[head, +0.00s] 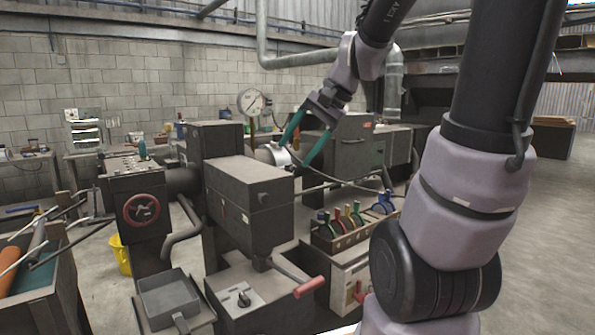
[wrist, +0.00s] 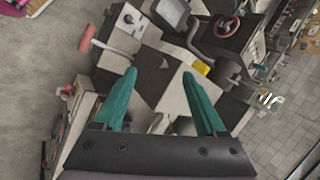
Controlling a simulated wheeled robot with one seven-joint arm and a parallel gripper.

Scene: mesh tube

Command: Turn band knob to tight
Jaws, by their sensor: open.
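A small black knob (head: 243,298) sits on a pale plate on top of the low dark housing at the lower middle of the head view. It also shows on its white plate near the top of the wrist view (wrist: 129,19). I cannot read its markings, so I cannot tell its setting or confirm it is the band knob. My gripper (head: 296,154) has two teal fingers spread apart with nothing between them. It is above and behind the dark grey machine box (head: 250,205), well away from the knob. The fingers also show in the wrist view (wrist: 159,73).
A red-handled lever (head: 309,287) sticks out right of the knob. A red handwheel (head: 142,210) is at left and a dial gauge (head: 251,102) stands behind. A rack of coloured-handled tools (head: 345,220) is at right. Open floor (head: 540,230) lies far right.

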